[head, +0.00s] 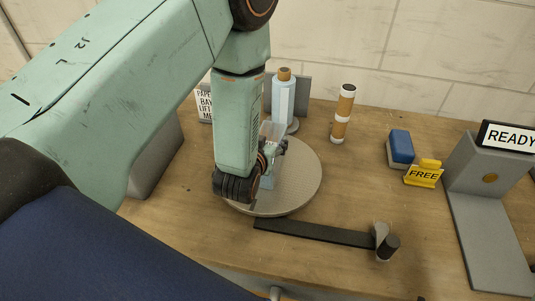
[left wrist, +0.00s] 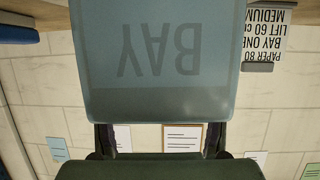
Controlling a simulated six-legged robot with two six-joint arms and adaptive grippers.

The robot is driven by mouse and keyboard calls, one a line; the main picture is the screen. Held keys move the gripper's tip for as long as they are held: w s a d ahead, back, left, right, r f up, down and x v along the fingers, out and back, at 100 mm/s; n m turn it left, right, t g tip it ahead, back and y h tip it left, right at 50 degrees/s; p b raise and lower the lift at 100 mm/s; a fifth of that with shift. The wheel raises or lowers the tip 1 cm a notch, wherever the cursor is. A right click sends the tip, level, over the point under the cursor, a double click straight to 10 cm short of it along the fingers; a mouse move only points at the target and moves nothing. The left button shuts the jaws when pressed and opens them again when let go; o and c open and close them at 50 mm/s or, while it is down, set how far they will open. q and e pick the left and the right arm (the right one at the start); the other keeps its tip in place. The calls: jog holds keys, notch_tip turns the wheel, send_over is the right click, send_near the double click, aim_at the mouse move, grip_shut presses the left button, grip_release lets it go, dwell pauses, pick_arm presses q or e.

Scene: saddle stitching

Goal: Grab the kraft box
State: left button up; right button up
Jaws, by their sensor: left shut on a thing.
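My left gripper (head: 274,150) reaches down over a round grey disc (head: 300,190) on the wooden table. It is shut on a pale blue-grey piece (left wrist: 160,60) lettered "BAY", which fills the upper middle of the left wrist view. The lettering appears upside down there. In the head view, my arm and fingers hide most of this piece; a pale part (head: 271,130) of it shows behind the gripper. I cannot make out a brown kraft box in either view. My right gripper is not in view.
A blue bottle (head: 284,98) with a brown cap stands behind the gripper. Right of it stands a banded cylinder (head: 344,113). A black bar (head: 315,233) lies in front of the disc. A blue block (head: 400,148), "FREE" sign (head: 424,175) and grey stand (head: 480,200) are at right.

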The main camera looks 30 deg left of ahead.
pick_arm(q)
jog(key=shift+s, duration=0.1)
jog(key=c, duration=0.9)
jog(key=shift+o, duration=0.2)
notch_tip(320, 180, up, 9)
jog(key=shift+r+p, duration=0.1)
jog(key=shift+p, duration=0.4)
jog(key=shift+r, duration=0.35)
